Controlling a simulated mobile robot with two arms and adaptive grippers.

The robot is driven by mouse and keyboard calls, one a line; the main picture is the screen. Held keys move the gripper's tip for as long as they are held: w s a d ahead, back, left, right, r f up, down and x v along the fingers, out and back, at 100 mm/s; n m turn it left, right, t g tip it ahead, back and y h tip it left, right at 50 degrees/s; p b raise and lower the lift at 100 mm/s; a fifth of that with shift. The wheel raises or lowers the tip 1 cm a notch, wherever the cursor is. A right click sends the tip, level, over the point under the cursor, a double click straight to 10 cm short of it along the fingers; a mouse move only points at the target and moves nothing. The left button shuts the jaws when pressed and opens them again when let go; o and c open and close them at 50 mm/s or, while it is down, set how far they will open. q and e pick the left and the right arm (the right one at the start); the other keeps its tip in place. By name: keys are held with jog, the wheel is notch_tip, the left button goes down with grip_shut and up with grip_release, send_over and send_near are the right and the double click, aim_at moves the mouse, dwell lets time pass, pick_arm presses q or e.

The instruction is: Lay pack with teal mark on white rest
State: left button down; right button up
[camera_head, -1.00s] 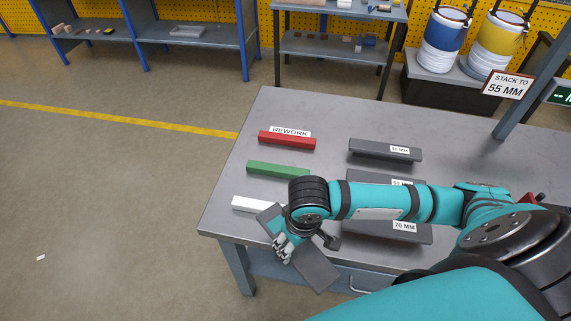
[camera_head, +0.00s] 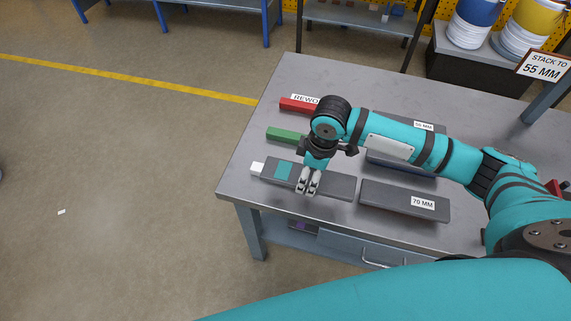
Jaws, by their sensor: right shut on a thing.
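The pack with the teal mark (camera_head: 338,186) is a long dark grey bar with a teal patch near its left end. My right gripper (camera_head: 308,190) is shut on it near its middle, from above. The pack lies lengthwise over the white rest (camera_head: 257,168), roughly in line with it. Only the rest's left end shows; the pack covers the remainder. I cannot tell whether the pack touches the rest or hovers just above it. My left gripper is not in view.
A green rest (camera_head: 284,134) and a red rest (camera_head: 298,105) by the REWORK label lie behind. A pack labelled 70 MM (camera_head: 388,200) lies close on the right. Other packs behind it are partly hidden by my arm. The grey table's (camera_head: 240,175) left edge is near.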

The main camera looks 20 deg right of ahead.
aim_at(287, 162)
jog(key=w+a, duration=0.1)
jog(key=w, duration=0.1)
jog(key=w+a, duration=0.1)
jog(key=w, duration=0.1)
jog(key=w+a+p, duration=0.1)
jog(key=w+a, duration=0.1)
jog(key=shift+f, duration=0.15)
jog(key=shift+w+a+f, duration=0.2)
jog(key=shift+w, duration=0.2)
notch_tip(287, 162, down, 3)
jog(key=shift+r+p, duration=0.1)
jog(key=shift+p, duration=0.45)
jog(key=shift+f, duration=0.3)
jog(key=shift+f, duration=0.1)
jog(key=o, duration=1.7)
jog(key=shift+s, duration=0.1)
